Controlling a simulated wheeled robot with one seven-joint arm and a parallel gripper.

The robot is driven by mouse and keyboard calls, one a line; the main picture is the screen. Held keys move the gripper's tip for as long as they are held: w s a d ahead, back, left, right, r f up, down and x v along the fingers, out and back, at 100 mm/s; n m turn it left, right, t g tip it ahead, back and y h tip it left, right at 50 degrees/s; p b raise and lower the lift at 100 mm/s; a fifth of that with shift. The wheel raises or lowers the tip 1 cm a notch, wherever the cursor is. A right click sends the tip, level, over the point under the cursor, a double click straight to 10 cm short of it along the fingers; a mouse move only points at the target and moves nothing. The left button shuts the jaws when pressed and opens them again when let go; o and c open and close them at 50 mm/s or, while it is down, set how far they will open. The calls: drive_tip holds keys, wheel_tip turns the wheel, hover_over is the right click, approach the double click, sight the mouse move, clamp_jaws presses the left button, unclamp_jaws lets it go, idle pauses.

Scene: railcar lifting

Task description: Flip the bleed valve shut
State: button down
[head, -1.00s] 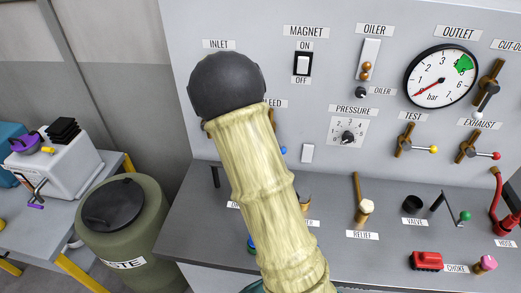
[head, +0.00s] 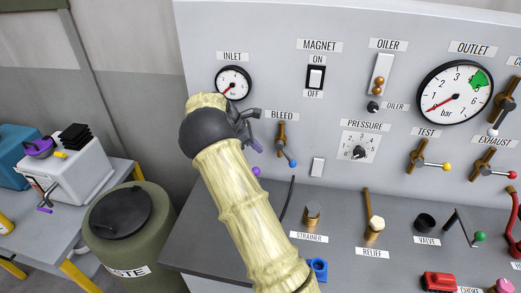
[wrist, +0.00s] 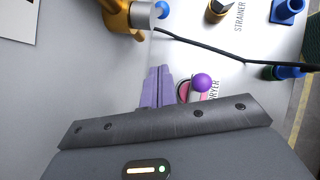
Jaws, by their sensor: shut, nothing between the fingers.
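The bleed valve (head: 281,138) is a brass fitting on the upright panel under the BLEED label. Its lever slants down and right to a blue ball tip (head: 293,163). In the wrist view the brass body (wrist: 122,12) is at the top edge, cut off, with the blue tip (wrist: 161,9) beside it. My gripper (head: 255,145) has purple fingers and is just left of the valve, apart from it in the picture. In the wrist view its fingers (wrist: 158,86) are together and empty, below the valve in the picture.
A purple ball (wrist: 201,83) by the DRYER label is close to my fingers. A black hose (wrist: 225,54) crosses the shelf nearby. The inlet gauge (head: 233,83) is above my gripper. A white switch (head: 317,167) and the pressure dial (head: 359,152) are right of the valve.

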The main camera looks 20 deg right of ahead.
sight(286, 155)
drive_tip(key=p+x, duration=0.2)
drive_tip(key=x, duration=0.6)
drive_tip(key=shift+d+f, duration=0.2)
drive_tip(key=shift+f, duration=0.1)
